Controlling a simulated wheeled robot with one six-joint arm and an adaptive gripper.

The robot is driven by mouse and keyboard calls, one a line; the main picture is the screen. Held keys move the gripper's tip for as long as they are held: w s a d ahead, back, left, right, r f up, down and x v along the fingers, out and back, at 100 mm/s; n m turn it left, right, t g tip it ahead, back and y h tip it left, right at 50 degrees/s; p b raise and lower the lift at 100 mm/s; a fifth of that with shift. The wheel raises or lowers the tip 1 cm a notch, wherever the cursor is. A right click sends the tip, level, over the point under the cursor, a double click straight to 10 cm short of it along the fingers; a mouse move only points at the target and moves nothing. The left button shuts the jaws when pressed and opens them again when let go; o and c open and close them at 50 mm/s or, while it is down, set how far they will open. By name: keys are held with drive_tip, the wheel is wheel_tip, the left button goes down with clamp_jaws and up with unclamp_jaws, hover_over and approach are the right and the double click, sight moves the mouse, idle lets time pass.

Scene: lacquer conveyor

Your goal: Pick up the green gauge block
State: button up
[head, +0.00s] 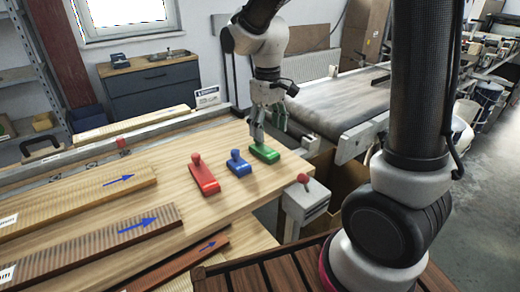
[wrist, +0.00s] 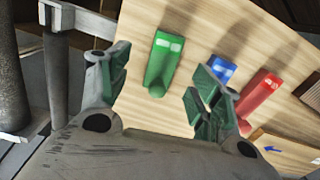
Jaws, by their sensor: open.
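The green gauge block (head: 265,154) lies on the wooden table near its right edge, in the head view. In the wrist view the green gauge block (wrist: 164,62) shows between the two fingers, nearer the left one. My gripper (head: 270,127) is open just above the block in the head view. In the wrist view my gripper (wrist: 160,85) has its fingers spread wide, with nothing between them but the block beyond and bare wood. I cannot tell whether a finger touches the block.
A blue block (head: 238,163) and a red block (head: 204,175) with knobs stand to the left of the green one. Wooden strips with blue arrows (head: 130,230) lie further left. A red knob (head: 303,178) stands on a bracket at the table's right edge. A conveyor belt (head: 335,100) lies behind.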

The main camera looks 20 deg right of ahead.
sight(263, 149)
drive_tip(key=shift+t, duration=0.3)
drive_tip(key=f, duration=0.4)
drive_tip(key=w+a+f, duration=0.1)
drive_tip(key=f, duration=0.2)
drive_tip(key=shift+a, duration=0.1)
drive_tip(key=c, duration=1.3)
